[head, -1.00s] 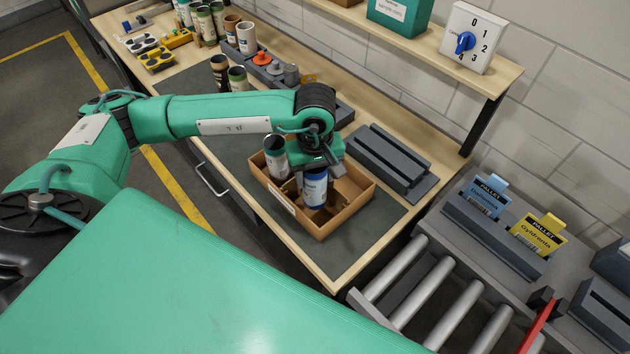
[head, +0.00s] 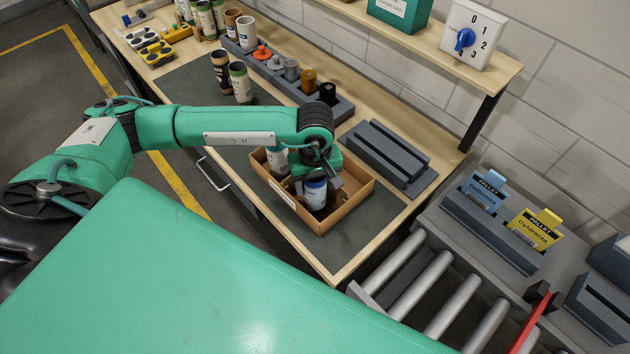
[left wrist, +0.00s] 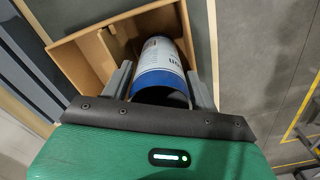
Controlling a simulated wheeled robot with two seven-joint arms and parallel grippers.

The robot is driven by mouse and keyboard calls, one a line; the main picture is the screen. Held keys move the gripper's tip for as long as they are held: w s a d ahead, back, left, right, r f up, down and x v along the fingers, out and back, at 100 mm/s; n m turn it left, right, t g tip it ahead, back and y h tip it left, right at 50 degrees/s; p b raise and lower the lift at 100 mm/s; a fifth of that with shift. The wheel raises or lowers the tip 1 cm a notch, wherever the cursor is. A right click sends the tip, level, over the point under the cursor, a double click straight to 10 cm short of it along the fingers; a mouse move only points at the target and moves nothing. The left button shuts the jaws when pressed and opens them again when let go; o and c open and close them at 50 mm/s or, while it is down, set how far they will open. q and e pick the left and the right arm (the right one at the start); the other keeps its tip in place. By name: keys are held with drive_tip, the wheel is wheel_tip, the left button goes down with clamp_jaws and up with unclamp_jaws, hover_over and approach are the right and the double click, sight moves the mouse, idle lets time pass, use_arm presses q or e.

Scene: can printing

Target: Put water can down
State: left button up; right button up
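The water can, white with a blue top band (head: 316,192), stands in the front part of the brown divided box (head: 345,214). It also shows in the left wrist view (left wrist: 160,64), with its dark open end towards me. My left gripper (head: 317,184) is at the can's top. Its fingers (left wrist: 160,84) lie on either side of the can and look spread a little wider than it. The can's lower part is hidden by the box walls. My right gripper is not in view.
A second, pale can (head: 277,160) stands in the box's back left part, partly behind my arm. A dark grey slotted rack (head: 388,158) is right of the box. Several cans (head: 240,82) stand further back. Rollers (head: 425,296) lie off the table's right end.

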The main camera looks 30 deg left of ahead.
use_arm(q)
drive_tip(key=shift+r+p, duration=0.2)
drive_tip(key=shift+p, duration=0.1)
wheel_tip(320, 180, up, 11)
drive_tip(key=b, duration=0.5)
drive_tip(key=shift+r, duration=0.45)
